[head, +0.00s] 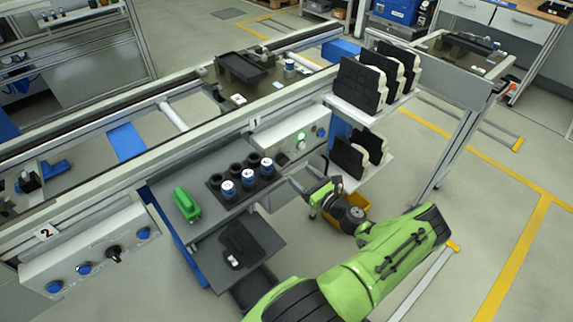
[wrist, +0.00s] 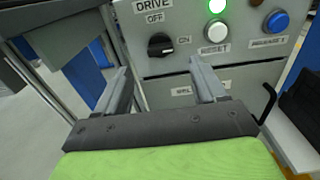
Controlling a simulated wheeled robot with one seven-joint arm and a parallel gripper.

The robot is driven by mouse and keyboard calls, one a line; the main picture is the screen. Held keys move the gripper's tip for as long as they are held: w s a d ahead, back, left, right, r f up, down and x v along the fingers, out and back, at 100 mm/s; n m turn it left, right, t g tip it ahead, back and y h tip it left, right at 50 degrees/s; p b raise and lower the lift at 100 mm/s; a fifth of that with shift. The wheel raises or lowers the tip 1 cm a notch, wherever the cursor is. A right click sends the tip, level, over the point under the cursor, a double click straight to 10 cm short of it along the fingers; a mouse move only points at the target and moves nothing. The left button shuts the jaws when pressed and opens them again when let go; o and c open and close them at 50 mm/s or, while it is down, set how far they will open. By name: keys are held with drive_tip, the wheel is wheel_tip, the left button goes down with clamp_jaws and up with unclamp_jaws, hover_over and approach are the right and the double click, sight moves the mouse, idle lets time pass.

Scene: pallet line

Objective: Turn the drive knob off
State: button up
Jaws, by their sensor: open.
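The drive knob (wrist: 160,45) is a round black knob on the grey control panel (wrist: 250,75), under the labels DRIVE and OFF. ON is printed to its right. Its grip bar looks roughly level, towards ON. My gripper (wrist: 159,68) is open and empty, with its fingers below and to either side of the knob, apart from it. In the head view my gripper (head: 322,197) is in front of the control box (head: 291,139), low beside the line. The knob is too small to make out there.
A lit green lamp (wrist: 217,6), a white RESET button (wrist: 216,31) and a blue button (wrist: 278,20) sit right of the knob. A black hook (wrist: 267,101) sticks out at the panel's right. A rack with black-faced parts (head: 361,87) stands right of the box.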

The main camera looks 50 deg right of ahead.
sight(286, 163)
drive_tip(key=b+x, duration=0.1)
drive_tip(key=x, duration=0.7)
drive_tip(key=c, duration=1.1)
drive_tip(key=shift+o, duration=0.2)
